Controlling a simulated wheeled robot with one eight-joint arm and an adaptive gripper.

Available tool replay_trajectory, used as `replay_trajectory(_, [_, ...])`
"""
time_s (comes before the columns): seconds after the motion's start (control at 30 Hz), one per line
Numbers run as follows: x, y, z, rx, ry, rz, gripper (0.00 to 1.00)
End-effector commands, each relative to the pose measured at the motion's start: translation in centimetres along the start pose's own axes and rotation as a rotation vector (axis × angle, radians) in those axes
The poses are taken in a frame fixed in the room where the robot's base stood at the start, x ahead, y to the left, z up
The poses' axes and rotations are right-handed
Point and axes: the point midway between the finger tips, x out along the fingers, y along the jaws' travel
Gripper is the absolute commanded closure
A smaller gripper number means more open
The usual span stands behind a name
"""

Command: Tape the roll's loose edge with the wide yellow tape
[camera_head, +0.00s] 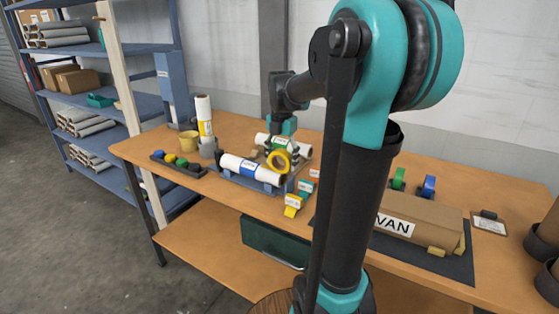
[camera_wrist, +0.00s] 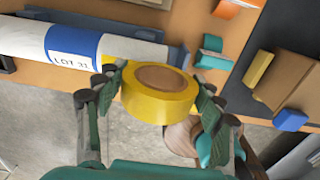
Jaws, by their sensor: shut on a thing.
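My gripper (camera_head: 280,147) is shut on a wide yellow tape roll (camera_head: 279,161), which also shows between the fingers in the wrist view (camera_wrist: 160,100). The loose edge cannot be made out.
Yellow (camera_head: 292,205), teal (camera_head: 305,188) and orange tags stand along the bench front. A brown box (camera_head: 420,217) sits right on a dark mat. Another white roll lies behind.

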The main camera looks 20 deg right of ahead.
Motion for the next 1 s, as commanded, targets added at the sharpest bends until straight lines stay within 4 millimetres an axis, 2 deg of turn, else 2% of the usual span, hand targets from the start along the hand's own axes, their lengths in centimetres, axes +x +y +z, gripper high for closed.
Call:
replay_trajectory(0.43, [-0.4, -0.2, 0.0, 0.000, 0.000, 0.001, 0.55])
replay_trajectory(1.0, [-4.5, -0.1, 0.0, 0.000, 0.000, 0.001, 0.55])
